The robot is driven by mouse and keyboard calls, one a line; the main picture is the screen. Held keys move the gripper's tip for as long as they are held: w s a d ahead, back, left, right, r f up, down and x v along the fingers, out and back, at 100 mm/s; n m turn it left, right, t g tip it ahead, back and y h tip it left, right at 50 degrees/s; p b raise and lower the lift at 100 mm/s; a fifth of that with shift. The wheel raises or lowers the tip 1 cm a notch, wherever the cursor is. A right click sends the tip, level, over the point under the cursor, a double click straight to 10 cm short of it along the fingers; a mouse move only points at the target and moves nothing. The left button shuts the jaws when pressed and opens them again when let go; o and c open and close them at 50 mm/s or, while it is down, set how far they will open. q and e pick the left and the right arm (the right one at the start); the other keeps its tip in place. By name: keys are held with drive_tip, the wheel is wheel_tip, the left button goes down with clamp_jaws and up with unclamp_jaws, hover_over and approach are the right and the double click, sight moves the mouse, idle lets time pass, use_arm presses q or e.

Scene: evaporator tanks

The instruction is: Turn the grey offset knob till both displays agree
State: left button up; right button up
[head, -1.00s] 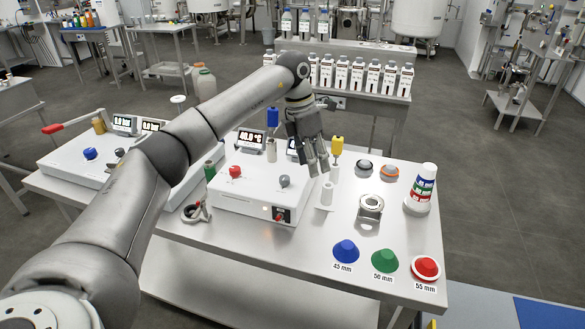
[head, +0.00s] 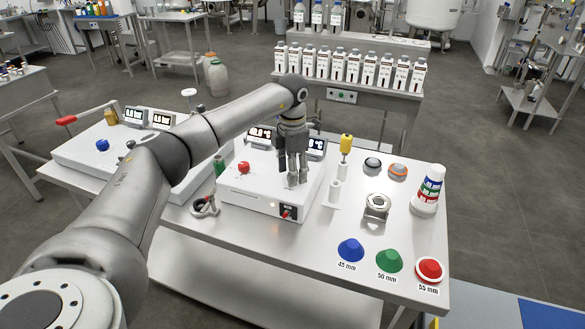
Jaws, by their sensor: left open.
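A white control box (head: 262,203) stands on the steel table, with a red knob (head: 243,167) on its top left. Two small displays stand behind it: a left display (head: 260,137) and a right display (head: 316,147). My arm and gripper partly cover them, and I cannot read their values surely. My left gripper (head: 292,180) is open and points down over the right part of the box top, where the grey knob stands. My right gripper is out of view.
A metal ring fitting (head: 377,206), coloured cones (head: 389,260) and a striped cone stack (head: 428,190) are further right. Another box with a blue knob (head: 102,145) is at left.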

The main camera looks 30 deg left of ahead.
use_arm(q)
drive_tip(key=shift+f, duration=0.3)
drive_tip(key=c, duration=1.1)
drive_tip(key=shift+o, duration=0.2)
drive_tip(key=shift+n, duration=0.4)
